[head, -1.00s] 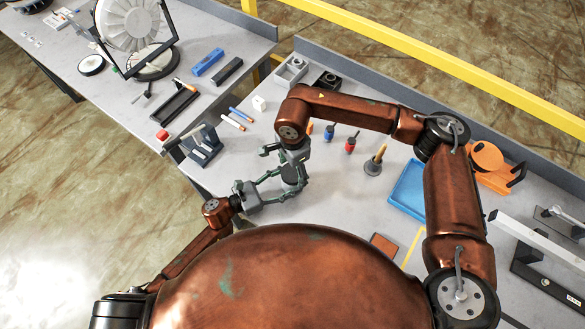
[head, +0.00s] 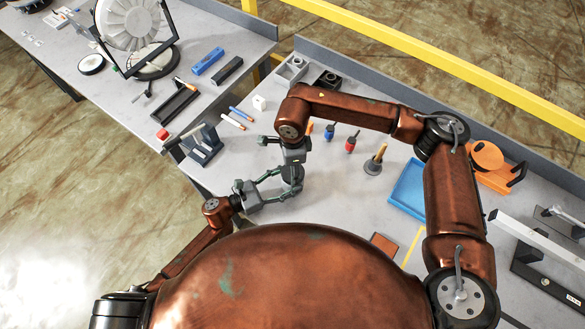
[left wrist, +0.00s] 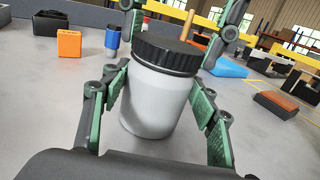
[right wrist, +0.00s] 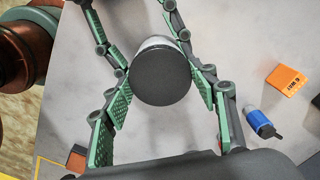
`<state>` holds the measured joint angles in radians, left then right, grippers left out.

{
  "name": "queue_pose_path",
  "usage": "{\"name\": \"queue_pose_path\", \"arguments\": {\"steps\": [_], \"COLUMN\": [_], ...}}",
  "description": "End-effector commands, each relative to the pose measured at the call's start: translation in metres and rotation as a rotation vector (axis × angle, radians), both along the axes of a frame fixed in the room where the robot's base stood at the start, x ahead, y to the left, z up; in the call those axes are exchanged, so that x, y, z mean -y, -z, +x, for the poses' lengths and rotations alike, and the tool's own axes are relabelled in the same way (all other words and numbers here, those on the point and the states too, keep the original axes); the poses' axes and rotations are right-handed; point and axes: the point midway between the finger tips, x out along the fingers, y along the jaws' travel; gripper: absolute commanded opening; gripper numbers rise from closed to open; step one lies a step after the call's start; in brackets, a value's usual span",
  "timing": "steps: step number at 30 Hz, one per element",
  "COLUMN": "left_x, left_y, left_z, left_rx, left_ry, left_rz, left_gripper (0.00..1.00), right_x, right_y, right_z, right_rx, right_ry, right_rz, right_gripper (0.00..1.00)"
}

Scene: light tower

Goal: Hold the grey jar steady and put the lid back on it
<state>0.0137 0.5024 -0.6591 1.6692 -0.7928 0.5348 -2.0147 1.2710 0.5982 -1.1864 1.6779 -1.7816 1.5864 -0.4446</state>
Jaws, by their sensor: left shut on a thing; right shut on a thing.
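The grey jar (left wrist: 152,100) stands upright on the table in the left wrist view, with its black ribbed lid (left wrist: 168,53) sitting over its mouth. Whether the lid is fully seated cannot be told. My left gripper (left wrist: 160,104) is shut on the jar's body, one green-padded finger on each side. My right gripper (right wrist: 163,88) is shut on the lid, which shows from above as a dark disc (right wrist: 160,76); a strip of the pale jar shows beyond it. In the head view my left gripper (head: 277,190) and right gripper (head: 291,172) meet at the jar, mostly hiding it.
A blue screwdriver (head: 329,132), a red one (head: 351,144) and an orange-handled piece on a round base (head: 375,160) stand nearby. A blue tray (head: 408,189) lies to the right. A dark rack (head: 203,147) stands left of the grippers. Bare table surrounds the jar.

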Motion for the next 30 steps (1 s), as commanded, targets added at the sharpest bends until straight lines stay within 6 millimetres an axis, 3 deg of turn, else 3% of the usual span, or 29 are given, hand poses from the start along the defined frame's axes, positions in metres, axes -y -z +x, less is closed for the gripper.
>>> {"name": "queue_pose_path", "arguments": {"steps": [6, 10, 14, 15, 22, 30], "left_x": [-0.0004, -0.0004, -0.0003, -0.0003, -0.0003, -0.0003], "left_y": [0.0004, 0.0004, 0.0004, 0.0004, 0.0004, 0.0003], "left_z": [0.0005, 0.0005, 0.0005, 0.0005, 0.0004, 0.0004], "left_rx": [-0.002, -0.002, -0.002, -0.002, -0.001, -0.001], "left_ry": [-0.002, -0.002, -0.002, -0.002, -0.001, -0.001], "left_rz": [0.000, 0.000, 0.000, 0.000, 0.000, 0.000], "left_gripper": [0.00, 0.00, 0.00, 0.00, 0.00, 0.00], "right_x": [-0.0004, -0.0006, -0.0007, -0.0007, -0.0007, -0.0005], "right_y": [0.0011, 0.0011, 0.0011, 0.0011, 0.0009, 0.0002], "right_z": [-0.0008, -0.0005, -0.0006, -0.0007, -0.0003, 0.0002], "right_rx": [-0.002, -0.003, -0.003, -0.003, -0.002, -0.001], "right_ry": [0.428, 0.626, 0.612, 0.611, 0.610, 0.609], "right_rz": [-0.001, 0.000, 0.000, 0.000, 0.000, 0.000], "right_gripper": [0.24, 0.24, 0.24, 0.55, 0.71, 0.71]}}
